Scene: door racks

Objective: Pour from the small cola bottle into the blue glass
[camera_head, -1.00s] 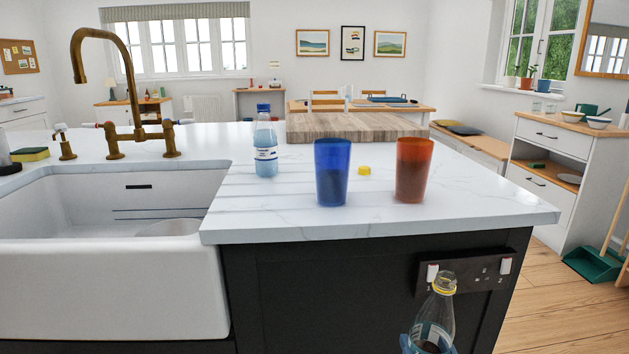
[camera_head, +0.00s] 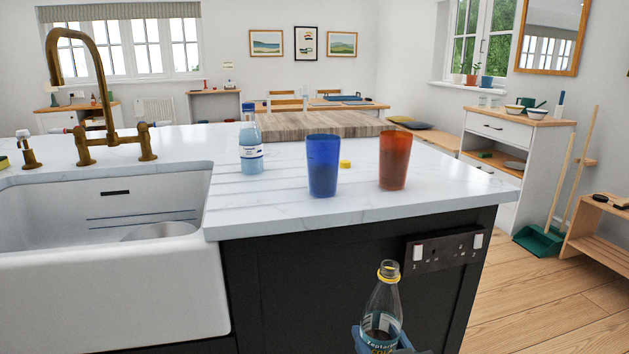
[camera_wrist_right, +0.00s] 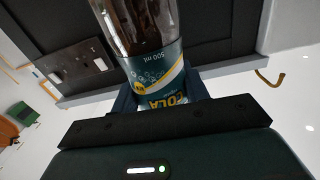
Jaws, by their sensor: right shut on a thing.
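The small cola bottle (camera_head: 383,307) is clear, uncapped, with a yellow ring at its neck and dark cola low inside. My right gripper (camera_head: 380,343) is shut around its label, holding it nearly upright in front of the dark island side, below the countertop. The wrist view shows the bottle's green COLA label (camera_wrist_right: 160,78) between the fingers. The blue glass (camera_head: 323,167) stands upright on the counter, above and left of the bottle in the picture. Its lower part looks darker; I cannot tell whether it holds liquid. My left gripper is out of view.
An orange glass (camera_head: 395,162) stands right of the blue glass, with a yellow cap (camera_head: 345,164) between and behind them. A blue-capped water bottle (camera_head: 251,142) stands left. A wooden board (camera_head: 315,124) lies behind. The sink (camera_head: 100,240) is left. A socket panel (camera_head: 440,250) is behind the cola bottle.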

